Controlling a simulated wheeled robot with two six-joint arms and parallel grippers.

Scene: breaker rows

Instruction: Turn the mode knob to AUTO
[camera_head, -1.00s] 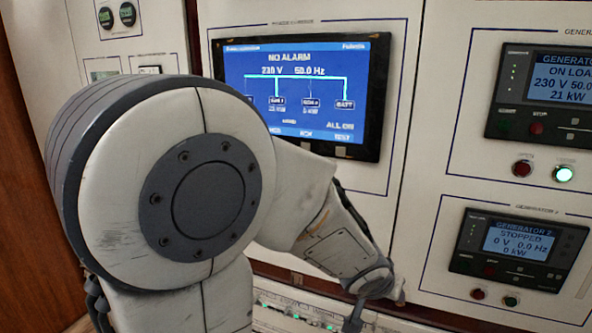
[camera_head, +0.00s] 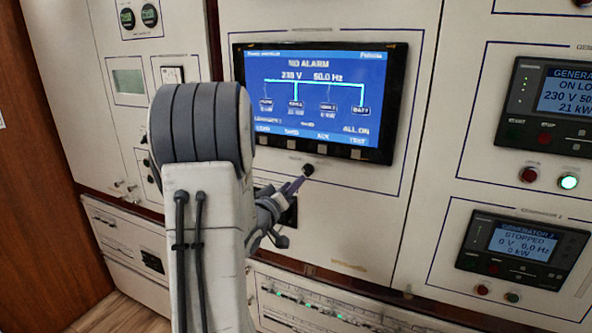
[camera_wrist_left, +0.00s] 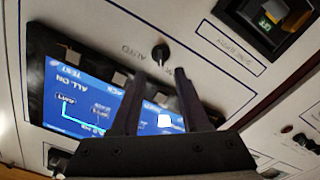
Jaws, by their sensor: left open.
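The mode knob (camera_head: 308,169) is a small black knob on the white panel, just below the large blue display. In the left wrist view the knob (camera_wrist_left: 162,54) is upside down, with lettering beside it that seems to read AUTO. Its exact pointer position is too small to tell. My left gripper (camera_head: 296,184) is just below and left of the knob in the head view. In the wrist view its two dark fingers (camera_wrist_left: 156,78) are apart, with the knob just beyond the tips and roughly between them. Nothing is held. My right gripper is out of view.
The blue display (camera_head: 318,95) reads NO ALARM and has a row of buttons along its lower edge. Generator panels (camera_head: 522,250) with small buttons stand at the right. A breaker row (camera_head: 310,302) runs below. My left arm hides part of the panel.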

